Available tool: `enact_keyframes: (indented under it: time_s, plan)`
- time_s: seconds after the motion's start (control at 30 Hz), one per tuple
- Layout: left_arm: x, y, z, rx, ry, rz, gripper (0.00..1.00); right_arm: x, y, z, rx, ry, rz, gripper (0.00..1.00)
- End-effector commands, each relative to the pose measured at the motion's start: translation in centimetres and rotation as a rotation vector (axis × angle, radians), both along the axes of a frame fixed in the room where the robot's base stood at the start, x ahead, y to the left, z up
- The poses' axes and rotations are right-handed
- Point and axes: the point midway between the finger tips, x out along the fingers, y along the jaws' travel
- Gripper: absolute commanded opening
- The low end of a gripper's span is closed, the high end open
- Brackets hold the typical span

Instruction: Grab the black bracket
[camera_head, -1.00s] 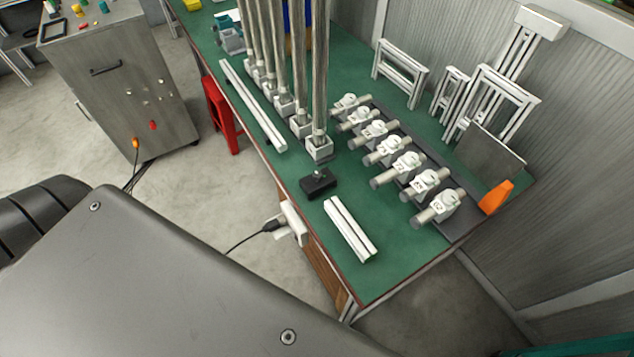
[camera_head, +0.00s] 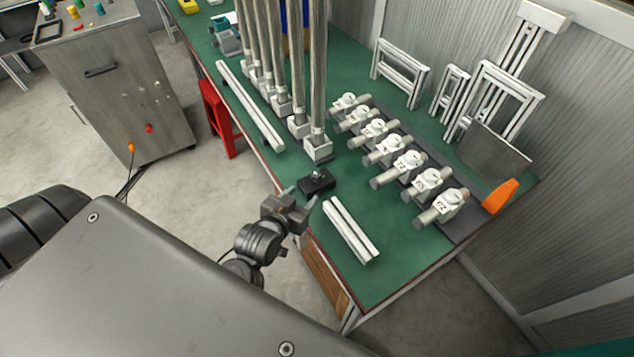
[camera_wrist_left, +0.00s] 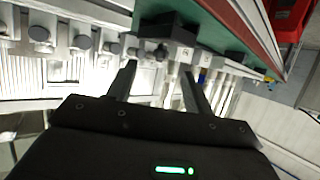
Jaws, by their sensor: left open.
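The black bracket (camera_head: 317,182) is a small dark block with a knob on top. It sits on the green table near its front edge, at the foot of the nearest tall post. My left gripper (camera_head: 299,194) is open and empty, just to the left of the bracket at the table edge, apart from it as far as I can tell. In the left wrist view the bracket (camera_wrist_left: 165,24) shows beyond the open fingers (camera_wrist_left: 158,82), toward the top. My right gripper is not in view.
White profile bars (camera_head: 350,231) lie right of the bracket. Tall metal posts (camera_head: 318,80) in white feet stand behind it. A row of white-clamped cylinders (camera_head: 407,163) lies to the right. The green table (camera_head: 385,275) is bare near its front right corner. A red stand (camera_head: 217,118) stands at left.

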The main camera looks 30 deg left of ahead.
Motion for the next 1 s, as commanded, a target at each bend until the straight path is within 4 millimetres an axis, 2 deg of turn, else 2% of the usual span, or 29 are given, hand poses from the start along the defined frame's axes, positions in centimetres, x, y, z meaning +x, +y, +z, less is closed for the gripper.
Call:
enact_keyframes:
  time_s: [0.23, 0.53, 0.83, 1.0]
  plan:
    - [0.9, 0.3, 0.7, 0.001, -0.046, 0.014, 0.52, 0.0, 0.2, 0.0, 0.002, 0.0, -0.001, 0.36]
    - [4.9, 0.5, -0.8, 0.001, -0.045, 0.013, 0.52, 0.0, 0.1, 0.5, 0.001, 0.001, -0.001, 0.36]
    - [6.1, 0.6, -1.2, 0.001, -0.043, 0.013, 0.52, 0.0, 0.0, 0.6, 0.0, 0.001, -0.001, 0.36]
    - [8.3, 0.8, -1.7, 0.001, -0.043, 0.013, 0.52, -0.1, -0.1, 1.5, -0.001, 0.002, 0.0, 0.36]
